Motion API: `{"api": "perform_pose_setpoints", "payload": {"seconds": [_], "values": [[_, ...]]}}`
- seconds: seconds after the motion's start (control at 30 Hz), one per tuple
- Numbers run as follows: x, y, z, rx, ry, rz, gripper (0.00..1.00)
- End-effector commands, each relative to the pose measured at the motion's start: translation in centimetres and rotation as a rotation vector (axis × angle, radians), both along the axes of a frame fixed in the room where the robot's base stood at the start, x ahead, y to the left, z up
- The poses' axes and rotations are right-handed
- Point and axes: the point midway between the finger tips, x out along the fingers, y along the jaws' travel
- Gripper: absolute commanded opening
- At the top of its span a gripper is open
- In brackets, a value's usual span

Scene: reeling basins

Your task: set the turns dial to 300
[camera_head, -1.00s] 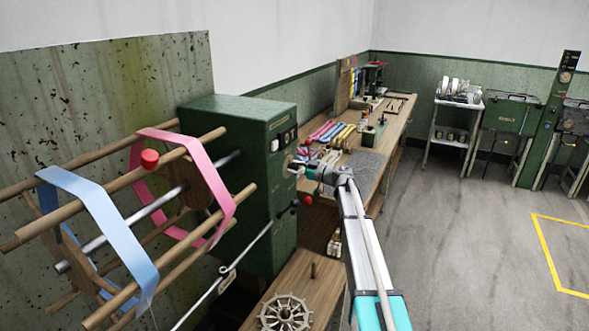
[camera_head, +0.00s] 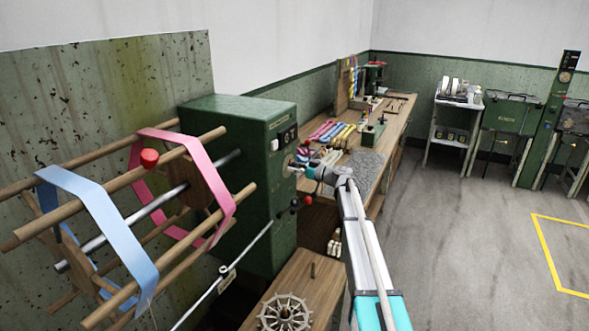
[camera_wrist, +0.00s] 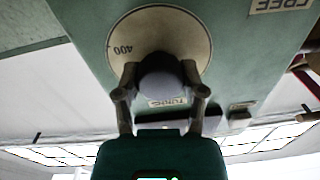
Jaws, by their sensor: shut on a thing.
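The turns dial (camera_wrist: 197,32) is a pale round plate on a green cabinet front in the wrist view. A "400" mark shows at its left side, and a label reading "TURNS" lies just below the knob. My gripper (camera_wrist: 160,82) is shut on the dark round knob (camera_wrist: 160,66) at the dial's middle, one finger on each side. The knob's pointer and a 300 mark cannot be made out. In the head view, my gripper is at the right face of the green cabinet (camera_head: 225,115), and the dial is mostly hidden there.
A reel (camera_head: 125,182) with blue and pink bands stands left of the cabinet. A lever with a red knob (camera_head: 308,200) sits just below my wrist. A workbench (camera_head: 372,160) with tools runs behind.

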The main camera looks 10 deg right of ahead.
Motion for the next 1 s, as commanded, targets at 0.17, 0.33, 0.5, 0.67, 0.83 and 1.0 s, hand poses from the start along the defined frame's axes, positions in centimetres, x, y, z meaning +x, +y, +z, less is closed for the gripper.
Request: {"api": "perform_pose_setpoints", "payload": {"seconds": [0.17, 0.33, 0.5, 0.67, 0.83, 1.0], "values": [[0.08, 0.02, 0.00, 0.096, 0.128, -0.001, 0.05], [0.12, 0.00, 0.00, 0.191, 0.260, -0.001, 0.05], [0.15, -0.01, -0.02, 0.284, 0.386, 0.000, 0.05], [0.16, -0.01, -0.03, 0.359, 0.491, 0.000, 0.05], [0.19, -0.01, -0.04, 0.418, 0.572, 0.000, 0.05], [0.20, 0.00, -0.04, 0.452, 0.618, 0.000, 0.05]]}}
